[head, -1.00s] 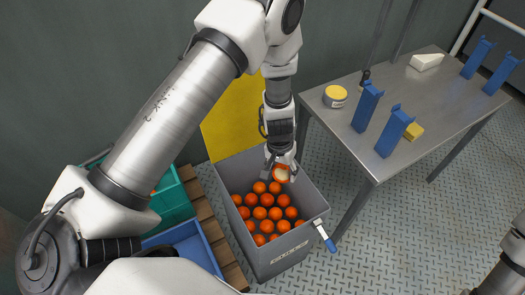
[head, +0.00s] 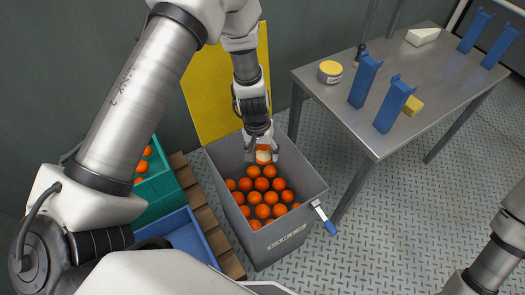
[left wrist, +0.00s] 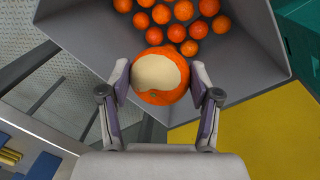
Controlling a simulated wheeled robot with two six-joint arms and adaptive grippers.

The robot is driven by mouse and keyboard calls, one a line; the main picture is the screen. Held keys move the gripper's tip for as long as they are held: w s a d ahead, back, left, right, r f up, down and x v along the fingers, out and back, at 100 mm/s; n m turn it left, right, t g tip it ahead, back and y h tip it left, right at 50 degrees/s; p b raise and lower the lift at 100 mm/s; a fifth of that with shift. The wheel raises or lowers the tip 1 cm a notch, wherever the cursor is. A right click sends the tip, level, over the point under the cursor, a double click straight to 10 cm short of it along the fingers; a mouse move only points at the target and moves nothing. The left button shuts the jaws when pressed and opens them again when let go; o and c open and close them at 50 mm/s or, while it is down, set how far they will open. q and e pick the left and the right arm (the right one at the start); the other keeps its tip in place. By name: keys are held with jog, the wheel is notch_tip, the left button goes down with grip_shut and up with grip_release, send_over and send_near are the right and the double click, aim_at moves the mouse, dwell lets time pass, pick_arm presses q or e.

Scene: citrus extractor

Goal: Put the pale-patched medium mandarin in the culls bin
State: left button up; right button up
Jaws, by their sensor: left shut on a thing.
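The pale-patched mandarin (head: 263,156) is orange with a large cream patch. It is held between the fingers of my left gripper (head: 262,151), at the back of the culls bin's opening. In the left wrist view the mandarin (left wrist: 160,76) sits between both fingers of the left gripper (left wrist: 163,88), patch facing the camera. The grey culls bin (head: 285,243) has lettering on its front and holds several orange fruits (head: 263,197). The held mandarin appears above these fruits, apart from them in the wrist view. My right gripper is not in view.
A yellow panel (head: 205,95) stands behind the bin. A teal crate (head: 158,190) with oranges and a blue crate (head: 190,245) are left of it. A metal table (head: 430,110) with blue posts stands right. A blue-handled tool (head: 326,220) hangs on the bin's rim.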

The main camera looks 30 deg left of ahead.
pick_arm(q)
notch_tip(320, 180, down, 23)
jog(key=b, duration=2.1)
jog(key=shift+f+b, duration=0.1)
jog(key=shift+b, duration=0.3)
jog(key=shift+f+b, duration=1.6)
jog(key=o, duration=1.3)
jog(key=shift+r, duration=0.1)
jog(key=r, duration=0.4)
jog(key=a+r, duration=0.1)
jog(key=r, duration=0.7)
jog(key=shift+s+a, duration=0.15)
